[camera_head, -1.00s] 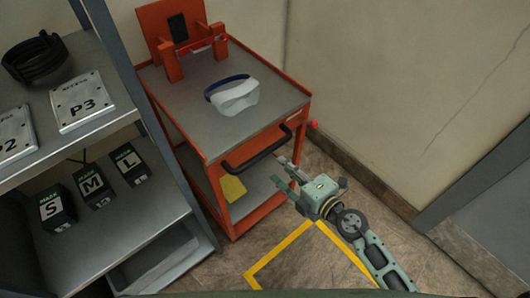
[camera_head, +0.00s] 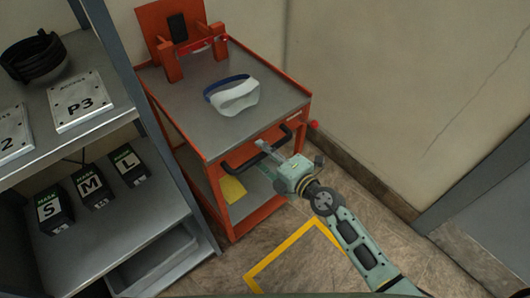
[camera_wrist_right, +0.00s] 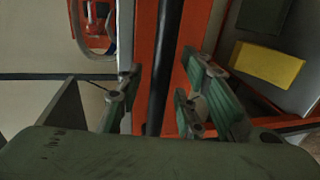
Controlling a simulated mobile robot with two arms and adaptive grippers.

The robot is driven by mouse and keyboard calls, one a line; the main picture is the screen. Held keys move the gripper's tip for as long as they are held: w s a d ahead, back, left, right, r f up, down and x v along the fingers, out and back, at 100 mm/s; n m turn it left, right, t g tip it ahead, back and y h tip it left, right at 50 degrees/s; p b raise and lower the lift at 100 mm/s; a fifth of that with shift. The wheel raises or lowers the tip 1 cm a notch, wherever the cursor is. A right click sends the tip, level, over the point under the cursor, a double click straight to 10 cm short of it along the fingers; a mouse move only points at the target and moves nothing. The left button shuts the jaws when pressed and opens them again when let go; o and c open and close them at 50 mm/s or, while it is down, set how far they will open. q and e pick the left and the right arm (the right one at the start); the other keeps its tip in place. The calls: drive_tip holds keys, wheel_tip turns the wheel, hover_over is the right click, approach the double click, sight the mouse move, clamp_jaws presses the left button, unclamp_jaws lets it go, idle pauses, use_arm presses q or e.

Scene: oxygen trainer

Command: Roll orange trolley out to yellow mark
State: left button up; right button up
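The orange trolley (camera_head: 205,130) stands against the wall beside the shelf. Its black handle (camera_head: 240,165) faces the front. The yellow mark (camera_head: 282,250) is an angled line on the floor in front of the trolley. My right gripper (camera_head: 266,150) is at the handle. In the right wrist view the handle (camera_wrist_right: 166,60) runs between the fingers of my right gripper (camera_wrist_right: 155,106), which stand apart with gaps on both sides. The gripper hides part of the handle in the head view. My left gripper is not in view.
A white and blue mask-like item (camera_head: 235,95) lies on the trolley top. A yellow item (camera_head: 232,189) is on its lower shelf. A grey shelf unit (camera_head: 150,215) with labelled boxes stands close on the left. The wall is behind and right; the marked floor is clear.

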drive_tip(key=shift+c, duration=0.6)
clamp_jaws()
drive_tip(key=shift+d, duration=0.15)
